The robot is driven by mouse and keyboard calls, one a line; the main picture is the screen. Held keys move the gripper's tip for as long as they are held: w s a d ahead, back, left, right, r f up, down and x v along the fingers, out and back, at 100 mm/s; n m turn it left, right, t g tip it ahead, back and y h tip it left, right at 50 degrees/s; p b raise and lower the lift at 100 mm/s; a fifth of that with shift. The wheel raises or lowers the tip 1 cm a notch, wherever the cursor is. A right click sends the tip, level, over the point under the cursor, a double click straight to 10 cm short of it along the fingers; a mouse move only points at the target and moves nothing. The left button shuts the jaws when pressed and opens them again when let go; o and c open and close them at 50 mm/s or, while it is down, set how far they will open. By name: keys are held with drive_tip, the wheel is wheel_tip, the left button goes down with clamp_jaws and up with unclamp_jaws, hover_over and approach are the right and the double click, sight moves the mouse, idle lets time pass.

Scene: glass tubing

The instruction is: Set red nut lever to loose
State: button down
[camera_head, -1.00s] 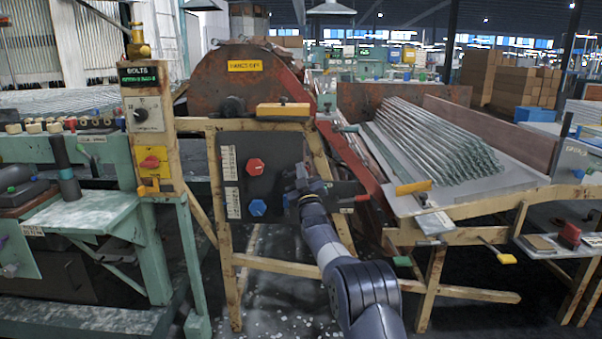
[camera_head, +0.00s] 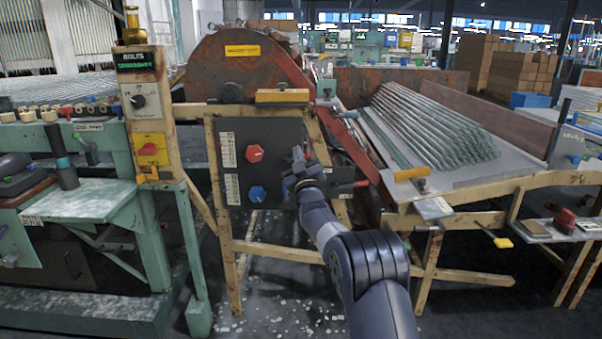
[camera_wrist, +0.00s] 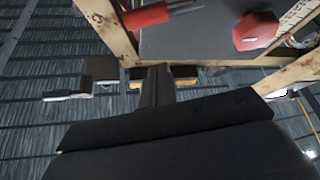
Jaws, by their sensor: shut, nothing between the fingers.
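A red hexagonal nut-shaped knob (camera_head: 254,153) sits on a dark panel (camera_head: 280,140) on the yellow frame. A blue hexagonal knob (camera_head: 257,194) is below it. Scale labels stand left of both, too small to read. My gripper (camera_head: 299,158) is right of the red knob, in front of the panel's right side, apart from both knobs. It is shut and empty. In the wrist view, a red hexagonal knob (camera_wrist: 255,31) shows at upper right, away from my gripper (camera_wrist: 154,84). A red handle (camera_wrist: 146,17) shows at the top.
A red-tipped lever (camera_head: 360,184) sticks out right of the panel. A switch post (camera_head: 148,110) and green bench (camera_head: 80,205) stand at left. A sloping table of glass tubes (camera_head: 435,125) is at right. Open floor shows below the panel.

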drive_tip(key=v, duration=0.6)
drive_tip(key=shift+s+f+p, duration=0.25)
drive_tip(key=shift+s+p, duration=0.05)
drive_tip(key=shift+p, duration=0.15)
drive_tip(key=shift+w+a, duration=0.1)
